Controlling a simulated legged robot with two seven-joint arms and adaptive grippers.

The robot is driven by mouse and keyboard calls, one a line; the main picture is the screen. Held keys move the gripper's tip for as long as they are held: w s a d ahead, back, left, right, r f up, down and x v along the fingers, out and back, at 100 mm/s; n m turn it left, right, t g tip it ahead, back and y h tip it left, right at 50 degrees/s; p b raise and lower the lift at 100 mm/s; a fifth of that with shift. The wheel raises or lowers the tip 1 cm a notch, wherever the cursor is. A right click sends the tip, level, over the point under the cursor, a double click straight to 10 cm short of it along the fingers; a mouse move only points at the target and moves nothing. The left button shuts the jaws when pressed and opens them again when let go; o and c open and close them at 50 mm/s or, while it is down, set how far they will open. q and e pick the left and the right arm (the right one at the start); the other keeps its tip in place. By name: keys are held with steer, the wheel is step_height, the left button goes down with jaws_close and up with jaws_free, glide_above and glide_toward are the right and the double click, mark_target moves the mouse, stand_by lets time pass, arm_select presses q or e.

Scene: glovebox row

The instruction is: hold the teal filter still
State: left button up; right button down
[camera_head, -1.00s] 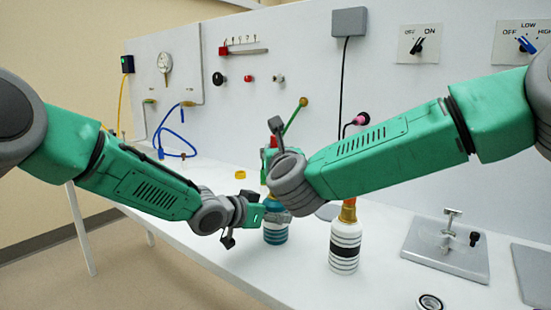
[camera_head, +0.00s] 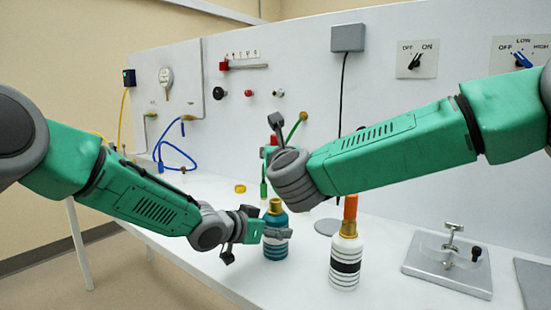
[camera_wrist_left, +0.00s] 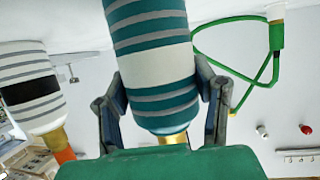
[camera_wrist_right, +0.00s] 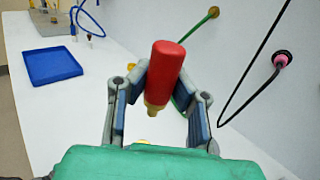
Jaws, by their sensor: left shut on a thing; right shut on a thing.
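The teal filter (camera_head: 275,247), a teal bottle with white and grey bands and a brass neck, stands upright on the bench in the head view. My left gripper (camera_head: 277,233) is shut around its upper body; the left wrist view shows the filter (camera_wrist_left: 150,65) between both fingers. My right gripper (camera_head: 272,140) is above the filter, apart from its neck. It is shut on a red cylinder with a brass tip (camera_wrist_right: 165,75), seen in the right wrist view. The head view shows only a little of this red part.
A white filter with black bands (camera_head: 345,267) and an orange top stands close to the right. A metal clamp plate (camera_head: 448,265) is farther right. A green hose end (camera_head: 263,190) hangs behind the teal filter. A blue tray (camera_wrist_right: 52,65) shows in the right wrist view.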

steer(key=shift+r, duration=2.8)
arm_select(q)
steer(key=o, duration=1.4)
steer(key=shift+o, duration=0.2)
